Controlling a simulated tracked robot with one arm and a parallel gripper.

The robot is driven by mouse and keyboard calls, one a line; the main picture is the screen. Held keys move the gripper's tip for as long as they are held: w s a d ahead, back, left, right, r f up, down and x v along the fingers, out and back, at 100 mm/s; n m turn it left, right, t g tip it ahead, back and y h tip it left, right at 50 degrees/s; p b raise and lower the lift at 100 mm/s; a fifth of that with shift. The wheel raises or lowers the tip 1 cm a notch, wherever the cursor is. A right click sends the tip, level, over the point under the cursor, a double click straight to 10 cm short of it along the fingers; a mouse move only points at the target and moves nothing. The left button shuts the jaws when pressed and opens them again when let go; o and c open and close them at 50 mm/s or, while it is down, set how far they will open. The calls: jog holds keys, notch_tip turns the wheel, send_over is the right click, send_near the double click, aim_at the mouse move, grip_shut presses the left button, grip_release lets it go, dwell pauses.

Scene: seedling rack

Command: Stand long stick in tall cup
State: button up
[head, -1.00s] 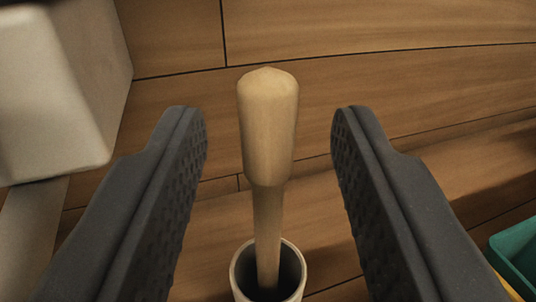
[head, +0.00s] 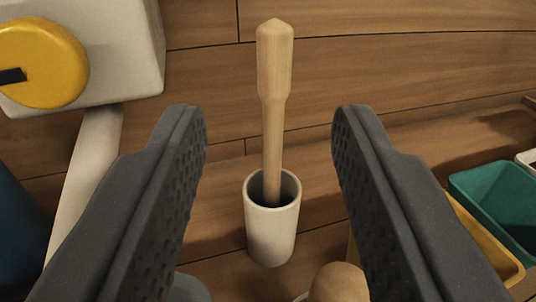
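A long wooden stick (head: 275,75) with a thicker upper part and a pointed top stands in a tall white cup (head: 271,235). It leans slightly, and its lower end is hidden inside the cup. The cup is upright on the wooden surface. My gripper (head: 269,125) is open and empty. Its two dark, ridged fingers show on either side of the stick, apart from it.
A white block with a yellow round part (head: 42,62) stands at the upper left. A green bin (head: 497,205) and a yellow bin (head: 490,245) are at the right. A rounded wooden top (head: 339,283) shows at the bottom edge. A blue thing (head: 18,225) is at the far left.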

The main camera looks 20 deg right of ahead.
jog(key=shift+s+b, duration=0.3)
jog(key=shift+b, duration=0.1)
jog(key=shift+r, duration=0.1)
jog(key=w+a+r+n+g+y, duration=0.1)
jog(key=a+r+y, duration=0.2)
jog(key=r, duration=0.5)
jog(key=a+r+n+g+y, duration=0.1)
jog(key=a+r+y, duration=0.25)
jog(key=r, duration=0.45)
jog(key=s+d+r, duration=0.5)
jog(key=s+r, duration=0.1)
jog(key=r, duration=0.4)
jog(key=s+d+r+n, duration=0.1)
jog(key=s+d+r, duration=0.5)
jog(key=r, duration=0.4)
jog(key=shift+s+d+r+h, duration=0.3)
jog(key=shift+s+r+h, duration=0.15)
jog(key=shift+s, duration=0.2)
